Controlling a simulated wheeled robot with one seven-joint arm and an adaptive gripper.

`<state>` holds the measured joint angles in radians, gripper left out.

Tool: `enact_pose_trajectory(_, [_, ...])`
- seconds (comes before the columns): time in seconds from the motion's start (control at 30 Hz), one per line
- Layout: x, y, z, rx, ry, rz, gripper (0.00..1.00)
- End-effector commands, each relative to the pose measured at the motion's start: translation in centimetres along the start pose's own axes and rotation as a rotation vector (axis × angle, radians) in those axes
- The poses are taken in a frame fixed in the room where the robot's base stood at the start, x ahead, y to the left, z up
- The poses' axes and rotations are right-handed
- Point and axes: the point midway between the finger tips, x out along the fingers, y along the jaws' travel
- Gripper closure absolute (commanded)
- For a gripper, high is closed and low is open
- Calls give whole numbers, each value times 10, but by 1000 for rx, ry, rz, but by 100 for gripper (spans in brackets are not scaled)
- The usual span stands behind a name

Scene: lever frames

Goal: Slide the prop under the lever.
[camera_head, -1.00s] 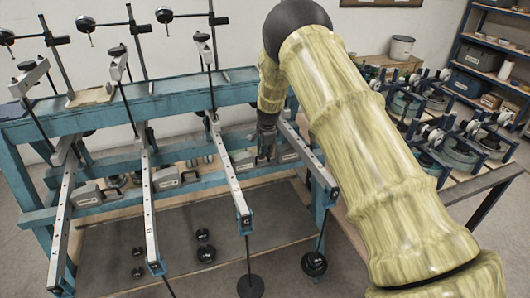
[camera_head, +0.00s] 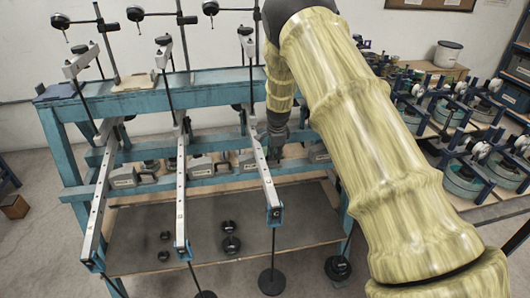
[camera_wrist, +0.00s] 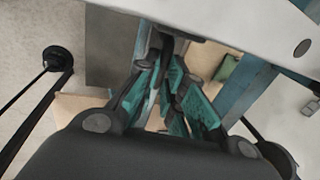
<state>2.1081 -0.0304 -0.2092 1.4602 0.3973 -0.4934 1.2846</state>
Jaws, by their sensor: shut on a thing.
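The prop (camera_head: 246,160) is a small grey block with a label. It sits on the lower blue rail, at a long silver lever (camera_head: 266,187) that partly hides it in the head view. My gripper (camera_head: 274,150) is low beside the lever's right side, shut on the prop; the contact is hard to see. In the wrist view my gripper (camera_wrist: 178,95) shows teal-padded fingers close together, with a dark narrow part between them. The lever's pale underside or side (camera_wrist: 245,20) crosses the top of that view. How far the prop is under the lever is hidden.
Two more silver levers (camera_head: 181,200) (camera_head: 101,205) stand to the left, with similar grey blocks (camera_head: 200,168) (camera_head: 123,178) on the rail. Another block (camera_head: 318,152) is right of my gripper. Round black weights (camera_head: 272,282) hang below the levers.

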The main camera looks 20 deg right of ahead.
Motion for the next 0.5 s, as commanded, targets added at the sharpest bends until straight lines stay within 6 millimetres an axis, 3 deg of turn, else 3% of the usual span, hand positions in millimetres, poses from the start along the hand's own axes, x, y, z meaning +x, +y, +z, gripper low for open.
enact_pose_trajectory(0.37, [-1, 0, 0, 6, -2, -3, 100])
enact_pose_trajectory(0.4, [-1, 0, 0, 6, -2, -3, 82])
enact_pose_trajectory(0.5, [-1, 0, -1, 6, -1, -3, 68])
